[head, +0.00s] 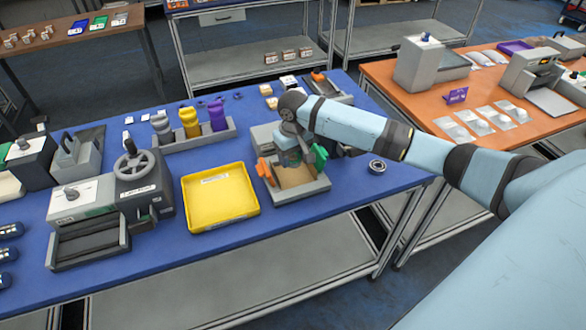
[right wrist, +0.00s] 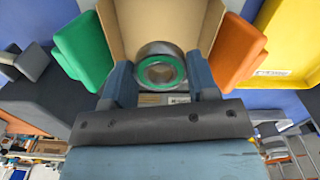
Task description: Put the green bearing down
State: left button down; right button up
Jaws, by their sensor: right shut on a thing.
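The green bearing (right wrist: 160,48), a metal ring with a green inner band, is between the two fingers of my right gripper (right wrist: 163,78) in the right wrist view. The gripper is shut on it. In the head view my right gripper (head: 290,160) is over a grey device (head: 302,192) with a tan bed, an orange block at its left and a green block at its right. The bearing is hidden there by my gripper. I cannot tell whether it touches the tan bed (right wrist: 165,18). My left gripper is not in view.
A yellow tray (head: 250,212) stands just left of the device. Another bearing (head: 377,166) lies on the blue table to its right. A grey rack with bottles (head: 218,117) stands behind. A machine with a handwheel (head: 145,190) is at the left.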

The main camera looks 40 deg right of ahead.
aim_at(293, 176)
jog(key=shift+f, duration=2.9)
jog(key=o, duration=1)
jog(key=shift+f, duration=0.15)
notch_tip(293, 176, up, 12)
jog(key=shift+r, duration=0.2)
